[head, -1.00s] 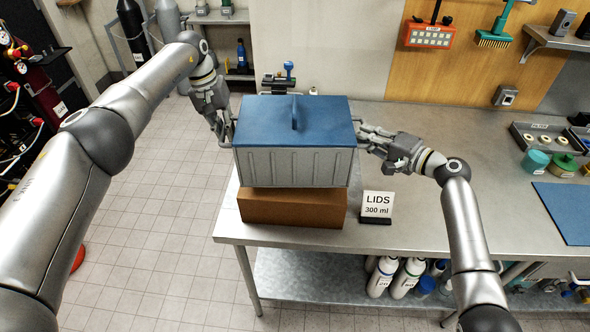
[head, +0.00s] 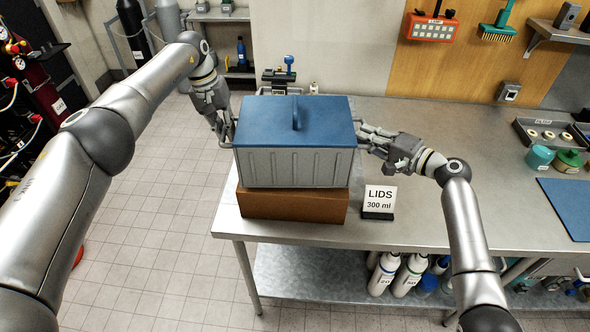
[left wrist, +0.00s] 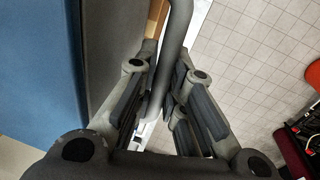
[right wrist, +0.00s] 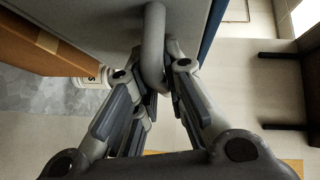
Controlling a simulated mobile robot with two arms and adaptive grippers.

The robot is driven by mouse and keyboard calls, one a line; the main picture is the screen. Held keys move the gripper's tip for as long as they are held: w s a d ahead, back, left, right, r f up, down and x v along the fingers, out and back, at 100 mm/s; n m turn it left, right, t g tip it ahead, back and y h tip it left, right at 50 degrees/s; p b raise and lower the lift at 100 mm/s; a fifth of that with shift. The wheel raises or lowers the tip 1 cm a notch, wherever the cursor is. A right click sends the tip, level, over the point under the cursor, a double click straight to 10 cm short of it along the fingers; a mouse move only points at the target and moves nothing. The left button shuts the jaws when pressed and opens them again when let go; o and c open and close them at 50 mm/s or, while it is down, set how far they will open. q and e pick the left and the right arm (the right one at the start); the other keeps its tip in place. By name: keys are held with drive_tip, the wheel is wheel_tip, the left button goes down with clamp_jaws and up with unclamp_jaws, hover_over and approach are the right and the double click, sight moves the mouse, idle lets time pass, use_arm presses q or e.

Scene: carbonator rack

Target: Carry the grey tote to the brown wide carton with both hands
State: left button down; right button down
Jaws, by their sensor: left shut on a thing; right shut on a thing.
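The grey tote (head: 296,168) with a blue lid (head: 265,120) is upright in the head view. The brown carton (head: 292,206) is directly below it on the bench; I cannot tell whether the tote touches it. My left gripper (head: 229,138) is shut on the tote's left handle (left wrist: 172,60). My right gripper (head: 365,138) is shut on its right handle (right wrist: 153,50). In the right wrist view the tote's wall (right wrist: 95,22) is beside the handle, with the carton (right wrist: 40,45) at the left. The tote hides most of the carton's top.
A "LIDS 300 ml" sign (head: 379,202) stands just right of the carton on the steel bench (head: 440,210). White bottles (head: 382,274) stand on the lower shelf.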

use_arm(q)
drive_tip(key=shift+d+f+b, duration=0.45)
drive_tip(key=shift+f+b, duration=0.4)
drive_tip(key=shift+b, duration=0.05)
use_arm(e)
drive_tip(key=shift+s+a+f, duration=0.1)
drive_tip(key=shift+a+f, duration=0.1)
drive_tip(key=shift+f, duration=0.3)
drive_tip(key=shift+s+a+f, duration=0.1)
drive_tip(key=shift+a+f, duration=0.1)
drive_tip(key=shift+f, duration=0.25)
use_arm(q)
drive_tip(key=c, duration=1.6)
unclamp_jaws()
use_arm(e)
drive_tip(key=c, duration=1.6)
unclamp_jaws()
use_arm(q)
drive_tip(key=shift+o, duration=0.5)
use_arm(e)
drive_tip(key=shift+o, duration=0.5)
drive_tip(key=shift+d, duration=0.1)
use_arm(q)
drive_tip(key=shift+a, duration=0.2)
use_arm(e)
drive_tip(key=shift+d, duration=0.1)
use_arm(q)
drive_tip(key=shift+a, duration=0.1)
